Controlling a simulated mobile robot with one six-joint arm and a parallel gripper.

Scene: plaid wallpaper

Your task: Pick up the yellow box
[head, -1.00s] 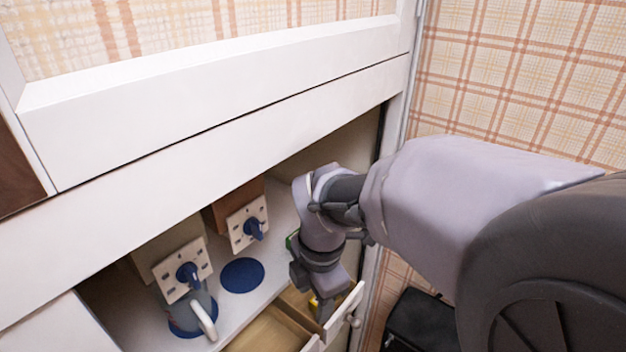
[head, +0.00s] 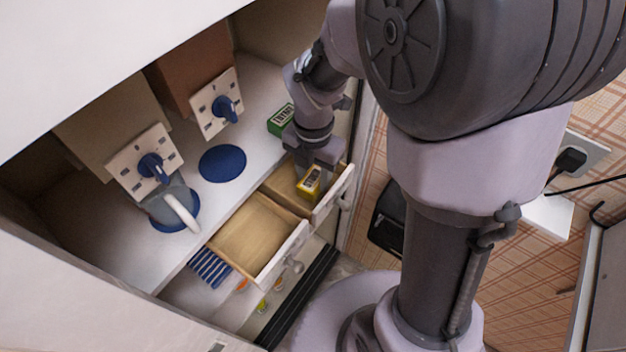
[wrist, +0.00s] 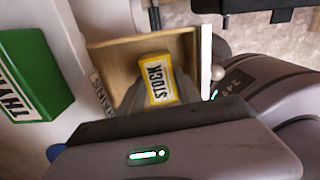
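The yellow box (head: 309,181) with a white label is at the right-hand drawer (head: 283,191), which is pulled open. My gripper (head: 314,167) points down over this drawer. In the wrist view its grey fingers (wrist: 160,92) lie on both sides of the box, close to it. The lower part of the box is hidden, and I cannot tell whether the fingers press on it.
A green box (head: 281,120) stands on the shelf beside my gripper. The left-hand drawer (head: 255,239) is open and empty. A jug (head: 172,200) stands under a dispenser, near a blue disc (head: 222,163). The cabinet's side wall is close on the right.

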